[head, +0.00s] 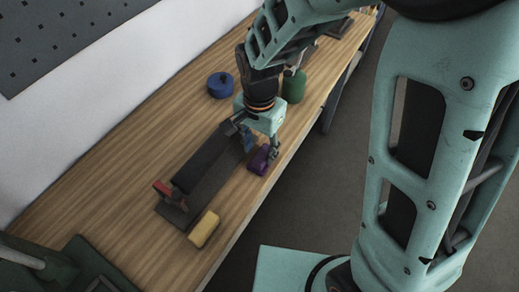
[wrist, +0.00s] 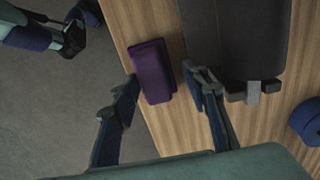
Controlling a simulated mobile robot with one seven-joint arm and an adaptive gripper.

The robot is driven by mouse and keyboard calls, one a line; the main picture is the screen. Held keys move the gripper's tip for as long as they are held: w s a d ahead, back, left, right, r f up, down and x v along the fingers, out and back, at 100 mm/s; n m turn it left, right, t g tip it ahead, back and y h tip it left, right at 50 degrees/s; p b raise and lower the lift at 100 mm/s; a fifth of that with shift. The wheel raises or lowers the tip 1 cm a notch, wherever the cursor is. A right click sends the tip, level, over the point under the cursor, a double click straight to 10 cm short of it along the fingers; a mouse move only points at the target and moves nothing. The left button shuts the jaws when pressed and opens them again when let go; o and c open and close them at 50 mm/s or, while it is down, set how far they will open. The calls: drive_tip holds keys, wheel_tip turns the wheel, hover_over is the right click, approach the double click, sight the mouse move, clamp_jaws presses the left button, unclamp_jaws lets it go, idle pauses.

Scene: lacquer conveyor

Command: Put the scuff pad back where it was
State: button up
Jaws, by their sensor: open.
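A purple block (head: 259,160), which looks like the scuff pad, lies on the wooden bench between the dark conveyor and the bench's front edge. In the wrist view the purple pad (wrist: 151,72) shows between my spread fingers, clear of the conveyor side. My gripper (head: 262,147) is open and points down at the pad. In the wrist view my gripper (wrist: 162,84) has one finger on each side of the pad's near end. I cannot tell whether either finger touches it.
The dark conveyor (head: 212,162) runs along the bench (head: 110,190), with a red piece (head: 162,187) at its near end. A yellow block (head: 204,229) lies beside it. A blue round container (head: 220,86) and a green jar (head: 293,88) stand farther back.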

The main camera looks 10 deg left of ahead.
sight(260, 152)
wheel_tip(260, 152, up, 11)
idle(0.3)
